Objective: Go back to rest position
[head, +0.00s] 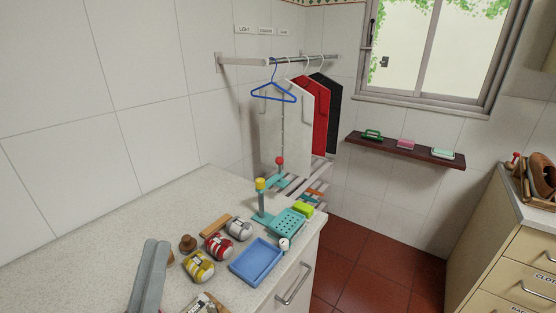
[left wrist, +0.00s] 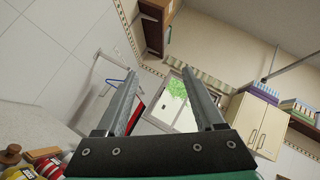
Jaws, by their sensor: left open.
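My left gripper (head: 155,250) stands at the lower left of the head view, above the pale counter, its grey fingers pointing up and away. In the left wrist view my left gripper (left wrist: 158,88) is open, with two parallel fingers apart and nothing between them. The wrist camera looks up past the fingers toward the window and upper wall. My right gripper is in neither view.
The counter (head: 90,250) holds yellow, red and grey labelled bundles (head: 219,246), a blue tray (head: 257,260) and a teal perforated dish (head: 288,224). A hanger rail (head: 300,60) carries clothes (head: 322,110). A shelf (head: 400,148) lies below the window (head: 430,50).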

